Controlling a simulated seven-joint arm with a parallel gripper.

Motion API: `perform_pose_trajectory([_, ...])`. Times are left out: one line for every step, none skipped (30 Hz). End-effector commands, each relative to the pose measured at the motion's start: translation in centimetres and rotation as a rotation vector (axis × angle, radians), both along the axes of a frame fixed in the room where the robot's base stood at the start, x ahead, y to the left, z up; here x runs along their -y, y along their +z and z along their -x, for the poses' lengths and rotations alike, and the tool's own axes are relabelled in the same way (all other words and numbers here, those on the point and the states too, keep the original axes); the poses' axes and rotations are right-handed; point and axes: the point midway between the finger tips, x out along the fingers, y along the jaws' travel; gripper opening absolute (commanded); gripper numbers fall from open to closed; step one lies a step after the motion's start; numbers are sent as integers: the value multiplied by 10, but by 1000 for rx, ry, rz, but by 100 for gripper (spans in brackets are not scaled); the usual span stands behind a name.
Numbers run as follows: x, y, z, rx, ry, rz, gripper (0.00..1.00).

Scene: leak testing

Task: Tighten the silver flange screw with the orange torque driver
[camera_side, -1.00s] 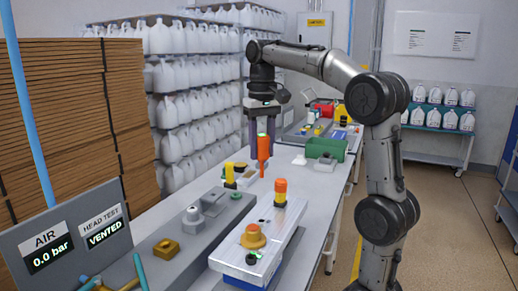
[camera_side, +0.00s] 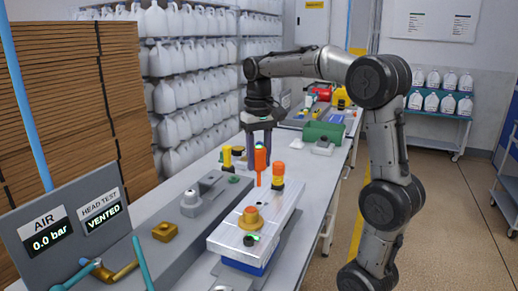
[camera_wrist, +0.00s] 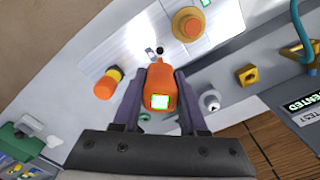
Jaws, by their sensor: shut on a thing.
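My gripper (camera_side: 260,150) points down and is shut on the orange torque driver (camera_side: 261,160). The driver is upright, with its thin shaft pointing down over the far part of the silver-topped block (camera_side: 223,238). In the wrist view the driver (camera_wrist: 158,76) sits between my fingers, with a lit green display on its end. Its tip is near a small dark spot on the block's shiny top. I cannot tell whether the tip touches it or whether this is the silver flange screw.
A brass-and-orange knob (camera_side: 250,218) is on the block's near part. A brass nut (camera_side: 166,231) lies on the grey fixture. A panel (camera_side: 75,232) reads 0.0 bar and VENTED. A green bin (camera_side: 323,132) is farther back.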

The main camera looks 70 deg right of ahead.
Motion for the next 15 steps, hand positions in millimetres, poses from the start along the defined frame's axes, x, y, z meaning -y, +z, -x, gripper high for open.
perform_pose_trajectory([0, -5, 1, -2, 0, -1, 0])
perform_pose_trajectory([0, -7, 1, -1, 0, -1, 0])
perform_pose_trajectory([0, -11, 1, -1, 0, -1, 0])
perform_pose_trajectory([-1, -14, 1, -2, 0, -1, 0])
perform_pose_trajectory([0, -16, 1, -2, 0, -1, 0])
perform_pose_trajectory([0, -20, 1, -1, 0, -1, 0])
perform_pose_trajectory([0, -22, 1, -1, 0, -1, 0])
perform_pose_trajectory([0, -24, 1, -1, 0, -1, 0])
perform_pose_trajectory([0, -27, 0, 0, 0, 0, 0])
perform_pose_trajectory([0, -30, 0, -1, 0, -1, 0])
perform_pose_trajectory([0, -32, 0, -2, 0, -1, 0])
perform_pose_trajectory([0, -34, 1, -2, 0, -1, 0])
perform_pose_trajectory([0, -35, 0, -1, 0, -1, 0])
perform_pose_trajectory([0, -37, 0, 0, 0, 0, 0])
perform_pose_trajectory([0, -38, 0, 0, 0, 0, 0])
